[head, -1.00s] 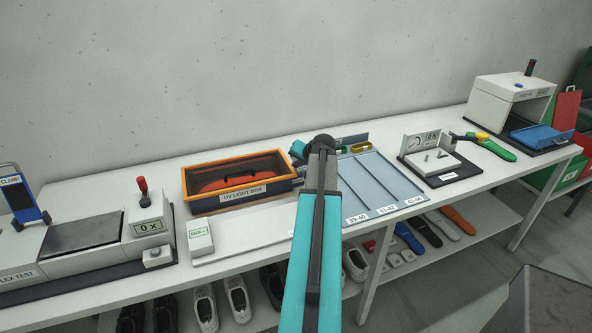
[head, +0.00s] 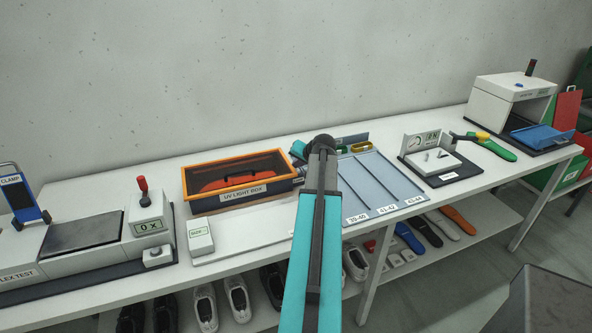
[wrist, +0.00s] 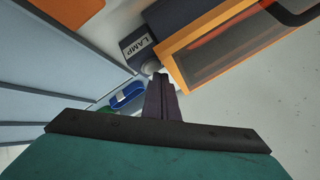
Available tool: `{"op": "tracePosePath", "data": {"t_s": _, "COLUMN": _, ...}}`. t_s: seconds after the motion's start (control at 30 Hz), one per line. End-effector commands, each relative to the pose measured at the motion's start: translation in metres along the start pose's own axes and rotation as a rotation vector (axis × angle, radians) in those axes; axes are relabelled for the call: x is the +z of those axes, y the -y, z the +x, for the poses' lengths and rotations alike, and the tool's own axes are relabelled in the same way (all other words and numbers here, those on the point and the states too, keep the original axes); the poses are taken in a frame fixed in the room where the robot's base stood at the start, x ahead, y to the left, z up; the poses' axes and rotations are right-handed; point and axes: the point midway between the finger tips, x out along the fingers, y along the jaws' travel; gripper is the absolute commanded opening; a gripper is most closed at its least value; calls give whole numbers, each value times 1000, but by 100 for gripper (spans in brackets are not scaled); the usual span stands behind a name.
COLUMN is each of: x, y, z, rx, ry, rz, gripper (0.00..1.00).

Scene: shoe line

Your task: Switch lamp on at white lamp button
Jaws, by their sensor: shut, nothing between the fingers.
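The white lamp button (wrist: 149,68) is a small round knob on the dark lamp housing (wrist: 140,44), which bears a LAMP label in the wrist view. My gripper (wrist: 160,80) is shut and empty. Its fingertips are right beside the button and partly cover it; I cannot tell whether they touch. The housing sits next to the orange-rimmed UV light box (head: 188,171), which also shows in the wrist view (wrist: 211,34). In the head view my arm hides the button and most of my gripper.
Blue-grey size trays (head: 380,182) lie right of my arm. A blue oval ring (wrist: 127,95) is close to my fingers in the wrist view. A small white box (head: 200,236) stands at the front left of the light box.

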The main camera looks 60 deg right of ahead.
Motion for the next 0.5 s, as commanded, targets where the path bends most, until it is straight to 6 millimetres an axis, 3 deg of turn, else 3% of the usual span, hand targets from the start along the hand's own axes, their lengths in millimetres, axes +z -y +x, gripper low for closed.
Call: {"op": "tracePosePath", "data": {"t_s": 0.5, "x": 4, "y": -3, "z": 6, "rx": 0, "ry": 1, "rz": 0, "gripper": 0}}
